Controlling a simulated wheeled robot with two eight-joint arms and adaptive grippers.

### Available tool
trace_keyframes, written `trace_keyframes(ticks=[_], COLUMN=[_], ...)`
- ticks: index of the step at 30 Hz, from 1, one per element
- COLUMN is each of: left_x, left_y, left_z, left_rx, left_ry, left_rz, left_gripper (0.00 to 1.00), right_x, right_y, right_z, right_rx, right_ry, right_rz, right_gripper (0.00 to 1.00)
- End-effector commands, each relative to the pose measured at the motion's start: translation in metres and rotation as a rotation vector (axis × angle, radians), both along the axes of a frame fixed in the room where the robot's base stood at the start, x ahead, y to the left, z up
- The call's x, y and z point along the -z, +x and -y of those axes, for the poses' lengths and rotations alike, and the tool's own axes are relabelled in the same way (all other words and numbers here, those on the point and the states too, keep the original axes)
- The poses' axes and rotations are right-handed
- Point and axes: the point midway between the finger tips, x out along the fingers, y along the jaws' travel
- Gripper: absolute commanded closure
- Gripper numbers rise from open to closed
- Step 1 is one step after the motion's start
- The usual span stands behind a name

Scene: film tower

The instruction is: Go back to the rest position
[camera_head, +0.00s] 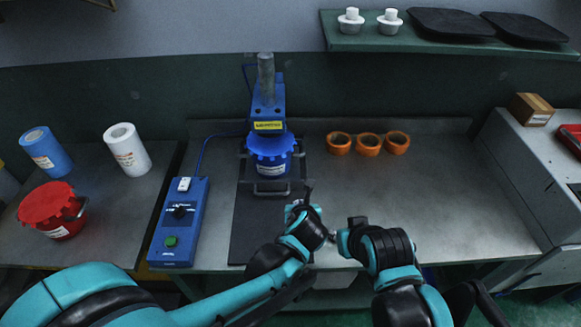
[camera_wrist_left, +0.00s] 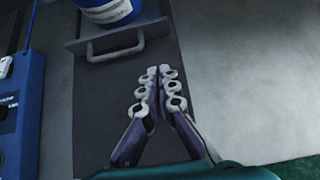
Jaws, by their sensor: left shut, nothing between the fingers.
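My left gripper (camera_head: 306,192) is over the front of the bench, just right of the dark base plate (camera_head: 250,231). In the left wrist view its fingers (camera_wrist_left: 160,72) are together and empty, below the metal handle (camera_wrist_left: 115,48) of the blue device's tray. My right arm comes in from the lower right and ends close to my left wrist. Its fingers cannot be made out. A blue lidded tub (camera_head: 271,158) sits on the tray under the blue tower (camera_head: 267,100), apart from my left gripper. The tub's lower part shows in the left wrist view (camera_wrist_left: 108,10).
A blue control box (camera_head: 178,225) with a green button stands left of the plate. A red tub (camera_head: 52,212), a blue roll (camera_head: 42,150) and a white roll (camera_head: 127,150) are on the left bench. Three orange rings (camera_head: 368,144) lie at the back. The bench's right part is clear.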

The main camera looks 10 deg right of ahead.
Motion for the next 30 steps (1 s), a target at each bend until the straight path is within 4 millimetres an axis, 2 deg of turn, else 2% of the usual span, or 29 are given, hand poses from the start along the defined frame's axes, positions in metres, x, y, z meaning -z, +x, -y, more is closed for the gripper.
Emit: trace_keyframes(ticks=[7, 11, 16, 21, 25, 30], left_x=[-0.002, -0.013, -0.037, -0.053, -0.06, -0.061], left_y=[0.0, 0.0, -0.015, -0.049, -0.082, -0.118], left_z=[-0.005, -0.037, -0.116, -0.189, -0.231, -0.263], left_rx=[-0.025, -0.209, -0.72, -1.305, -1.739, -2.176], left_ry=[-0.022, -0.179, -0.616, -1.114, -1.491, -1.889], left_rz=[-0.006, -0.046, -0.127, -0.172, -0.171, -0.143], left_gripper=[1.0, 1.0, 1.0, 1.0, 1.0, 1.0], right_x=[0.0, 0.0, 0.0, 0.0, 0.0, 0.0], right_y=[0.0, 0.0, 0.0, 0.0, 0.0, 0.0], right_z=[0.0, 0.0, 0.0, 0.0, 0.0, 0.0], right_rx=[0.0, 0.0, 0.0, 0.0, 0.0, 0.0], right_ry=[0.0, 0.0, 0.0, 0.0, 0.0, 0.0], right_rz=[0.0, 0.0, 0.0, 0.0, 0.0, 0.0], right_gripper=[0.7, 0.7, 0.7, 0.7, 0.7, 0.7])
